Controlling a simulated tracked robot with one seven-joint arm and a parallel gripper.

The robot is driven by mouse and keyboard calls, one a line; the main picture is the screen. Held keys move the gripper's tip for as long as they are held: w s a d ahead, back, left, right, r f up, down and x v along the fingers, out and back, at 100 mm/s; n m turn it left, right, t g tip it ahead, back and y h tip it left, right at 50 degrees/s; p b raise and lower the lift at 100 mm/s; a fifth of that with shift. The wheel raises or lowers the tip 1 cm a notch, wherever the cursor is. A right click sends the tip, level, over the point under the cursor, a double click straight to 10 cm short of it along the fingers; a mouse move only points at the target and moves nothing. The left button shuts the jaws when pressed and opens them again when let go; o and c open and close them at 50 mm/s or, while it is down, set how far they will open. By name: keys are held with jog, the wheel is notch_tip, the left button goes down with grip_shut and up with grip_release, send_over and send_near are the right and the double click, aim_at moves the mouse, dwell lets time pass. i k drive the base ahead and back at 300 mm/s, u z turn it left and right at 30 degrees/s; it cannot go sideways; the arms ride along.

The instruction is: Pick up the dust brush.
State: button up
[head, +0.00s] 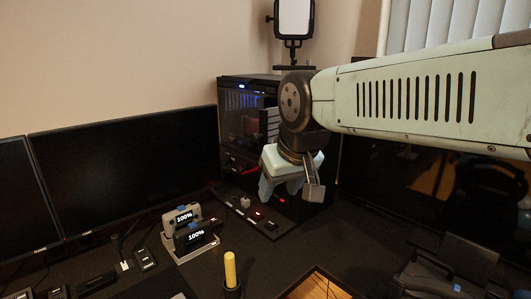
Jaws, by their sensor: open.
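A yellow upright cylinder (230,270) with a dark collar stands at the bottom centre of the head view, cut off by the lower edge. It may be the handle of the dust brush, but I cannot tell for sure. No other thing shows clearly as a brush. My gripper (289,194) hangs from my arm near the middle of the picture, fingers pointing down. It is open, with nothing seen between its fingers. It is above and to the right of the yellow cylinder, clearly apart from it.
A wide black monitor (130,150) stands at the left. A dark PC case (238,125) is behind my gripper. A dock with two devices reading 100% (190,240) sits left of the cylinder. Another dark screen (385,200) is at the right. Some dark desk surface between is bare.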

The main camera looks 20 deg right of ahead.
aim_at(229, 257)
jog(key=z, duration=0.35)
jog(key=k, duration=1.5)
jog(key=u, duration=0.4)
jog(key=i, duration=1)
jog(key=z, duration=0.05)
